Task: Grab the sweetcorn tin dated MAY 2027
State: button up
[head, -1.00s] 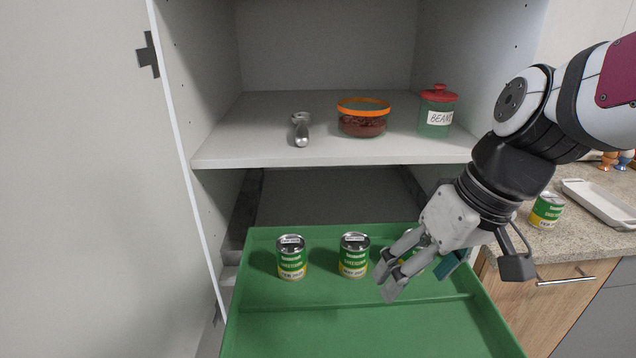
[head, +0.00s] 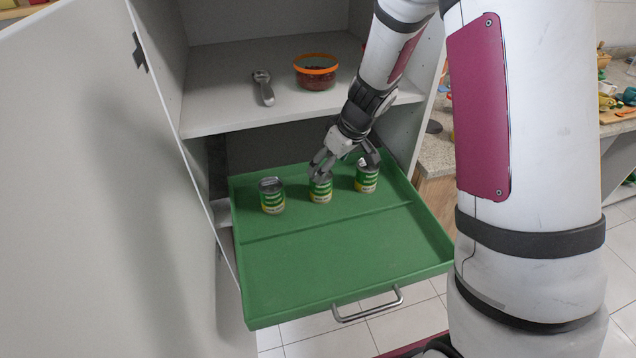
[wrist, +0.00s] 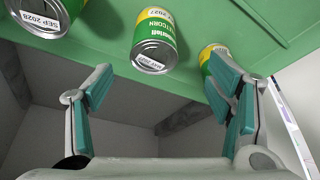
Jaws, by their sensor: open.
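Three green-and-yellow sweetcorn tins stand in a row in the green pull-out tray (head: 340,270): a left tin (head: 272,196), a middle tin (head: 320,190) and a right tin (head: 367,178). My gripper (head: 345,165) is open over the middle and right tins and hides part of their tops. In the wrist view, a tin (wrist: 155,42) lies between and beyond the open fingers, with a label that seems to read MAY 2027. The tin at the left there (wrist: 42,15) reads SEP 2028. The right finger partly covers the third tin (wrist: 212,55), whose date is hidden.
A shelf (head: 215,110) above the tray holds a metal utensil (head: 263,88) and an orange-rimmed bowl (head: 316,72). The tray front, with its handle (head: 368,305), is empty. A cabinet door (head: 80,190) stands at the left, a counter (head: 436,150) at the right.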

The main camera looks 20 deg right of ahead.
aim_at(321, 185)
jog(key=x, duration=0.6)
jog(key=shift+w+f, duration=0.15)
jog(key=shift+f, duration=0.15)
jog(key=shift+w+x, duration=0.2)
jog(key=shift+x, duration=1.15)
jog(key=shift+w+x, duration=0.2)
jog(key=shift+x, duration=1.15)
jog(key=shift+d+r, duration=0.1)
jog(key=shift+r, duration=0.05)
jog(key=c, duration=1.5)
